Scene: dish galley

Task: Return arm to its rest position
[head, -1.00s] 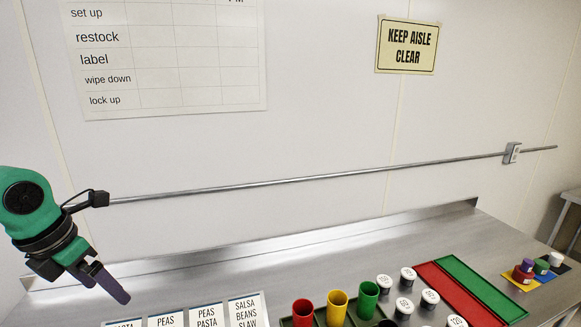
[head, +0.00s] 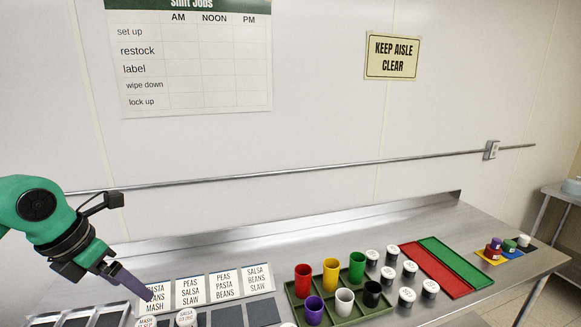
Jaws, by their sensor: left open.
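My left gripper (head: 132,283) comes in from the left on its green arm (head: 38,208). Its dark fingers point down and to the right, above the steel counter, and their tips overlap the printed card for pasta, beans and mash (head: 157,290). Nothing shows between the fingers. My right gripper is not in the head view.
The steel counter (head: 300,240) holds more menu cards, a green tray (head: 292,291) of coloured cups, several white-lidded containers (head: 409,268) and red and green mats (head: 468,262). Small coloured jars (head: 509,246) stand at the right. A wall rail (head: 330,172) runs behind. The counter's back strip is clear.

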